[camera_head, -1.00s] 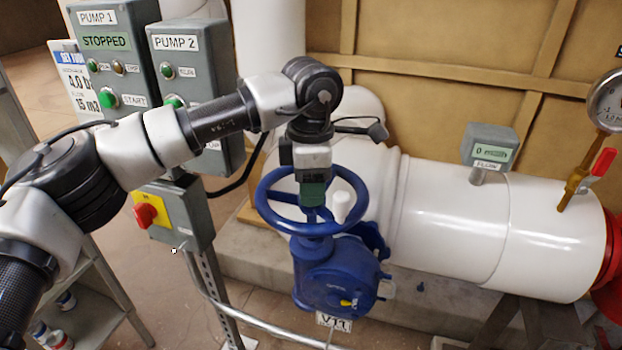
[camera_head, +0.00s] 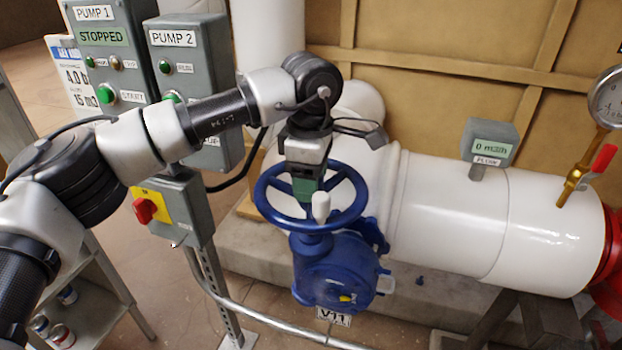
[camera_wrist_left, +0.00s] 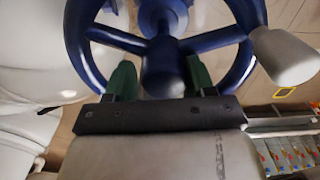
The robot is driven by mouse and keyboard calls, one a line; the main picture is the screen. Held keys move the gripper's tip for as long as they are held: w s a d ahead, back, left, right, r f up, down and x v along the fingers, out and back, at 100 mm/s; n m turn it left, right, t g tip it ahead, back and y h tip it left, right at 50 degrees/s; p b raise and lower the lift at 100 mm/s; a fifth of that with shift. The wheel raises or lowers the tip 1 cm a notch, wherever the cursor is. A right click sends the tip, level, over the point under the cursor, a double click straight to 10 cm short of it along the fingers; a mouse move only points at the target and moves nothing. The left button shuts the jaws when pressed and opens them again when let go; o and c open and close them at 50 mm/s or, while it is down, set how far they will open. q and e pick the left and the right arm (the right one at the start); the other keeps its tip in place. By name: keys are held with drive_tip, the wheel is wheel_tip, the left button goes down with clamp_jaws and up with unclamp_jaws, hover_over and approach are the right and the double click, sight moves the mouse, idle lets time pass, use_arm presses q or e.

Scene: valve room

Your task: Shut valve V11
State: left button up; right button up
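Valve V11 is a blue gearbox (camera_head: 335,272) with a blue spoked handwheel (camera_head: 347,214) on top and a white crank knob (camera_head: 321,207) on the rim's near side. A tag reading V11 (camera_head: 333,317) hangs below, and a small yellow pointer (camera_head: 347,298) shows on the housing. My left gripper (camera_head: 304,189) points down into the wheel from above. In the left wrist view its green fingers (camera_wrist_left: 160,78) stand apart on either side of the wheel's hub and a spoke, with gaps showing. The knob (camera_wrist_left: 284,57) is right of the fingers there. My right gripper is not in view.
A flow meter (camera_head: 489,142) and a gauge with a red-handled cock (camera_head: 603,158) sit on the white pipe (camera_head: 450,210). Pump boxes (camera_head: 187,85) and a red-yellow switch (camera_head: 148,208) stand left, near my arm. A metal conduit (camera_head: 270,318) runs low in front.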

use_arm(q)
drive_tip(key=shift+s+d+f, duration=0.1)
drive_tip(key=shift+s+f, duration=0.2)
drive_tip(key=shift+f, duration=0.05)
drive_tip(key=shift+c, duration=0.2)
drive_tip(key=shift+o, duration=0.5)
wheel_tip(320, 180, up, 6)
drive_tip(key=p, duration=0.4)
drive_tip(key=shift+s+r, duration=0.1)
drive_tip(key=shift+r, duration=0.4)
drive_tip(key=shift+w+f+n, duration=0.1)
drive_tip(key=shift+w+n, duration=0.1)
drive_tip(key=shift+n, duration=0.8)
drive_tip(key=n+b, duration=0.1)
drive_tip(key=n, duration=0.2)
drive_tip(key=n+b, duration=0.1)
drive_tip(key=n, duration=0.3)
